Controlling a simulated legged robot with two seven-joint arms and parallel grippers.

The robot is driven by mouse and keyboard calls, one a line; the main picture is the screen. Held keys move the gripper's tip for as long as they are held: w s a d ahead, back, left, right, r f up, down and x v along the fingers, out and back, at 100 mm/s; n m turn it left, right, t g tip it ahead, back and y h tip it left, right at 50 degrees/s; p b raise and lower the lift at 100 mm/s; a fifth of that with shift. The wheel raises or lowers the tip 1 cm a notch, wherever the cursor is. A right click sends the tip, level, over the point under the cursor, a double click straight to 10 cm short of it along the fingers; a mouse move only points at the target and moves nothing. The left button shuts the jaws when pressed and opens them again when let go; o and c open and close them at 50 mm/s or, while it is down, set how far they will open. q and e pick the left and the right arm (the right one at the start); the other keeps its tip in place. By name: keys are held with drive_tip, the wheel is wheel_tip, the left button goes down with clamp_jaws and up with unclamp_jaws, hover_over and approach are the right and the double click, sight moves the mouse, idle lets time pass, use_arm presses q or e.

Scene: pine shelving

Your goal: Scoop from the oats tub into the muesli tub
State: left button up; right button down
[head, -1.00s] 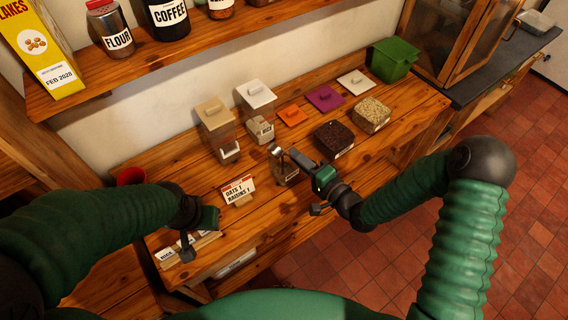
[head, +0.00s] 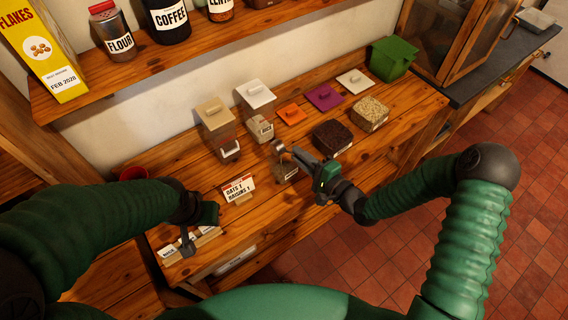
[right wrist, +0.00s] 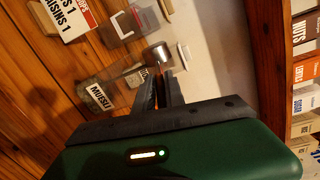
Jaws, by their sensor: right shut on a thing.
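My right gripper (head: 304,157) is shut on the handle of a small metal scoop (head: 277,147). The scoop's cup is over the muesli tub (head: 285,173), a small clear open tub; I cannot tell what the cup holds. The right wrist view shows the scoop (right wrist: 157,53) beyond my right fingers (right wrist: 160,90) and the tub's MUESLI label (right wrist: 98,94). An open tub of pale flakes, apparently the oats tub (head: 370,113), stands further right; its label is too small to read. My left gripper (head: 187,245) hangs at the front left, its jaw state unclear.
A tub of dark raisins (head: 332,138) stands between the muesli and oats. Orange (head: 291,115), purple (head: 324,97) and white (head: 355,82) lids lie behind. Lidded canisters (head: 215,125), a recipe card (head: 238,189) and a green bin (head: 393,58) are nearby.

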drive_tip(key=shift+w+d+m+p, duration=0.1)
drive_tip(key=shift+m+p, duration=0.3)
drive_tip(key=shift+m, duration=0.3)
drive_tip(key=shift+d+f+m, duration=0.1)
drive_tip(key=shift+f+m, duration=0.15)
drive_tip(key=shift+m, duration=0.35)
drive_tip(key=shift+w, duration=0.1)
drive_tip(key=shift+m, duration=0.3)
idle(0.4)
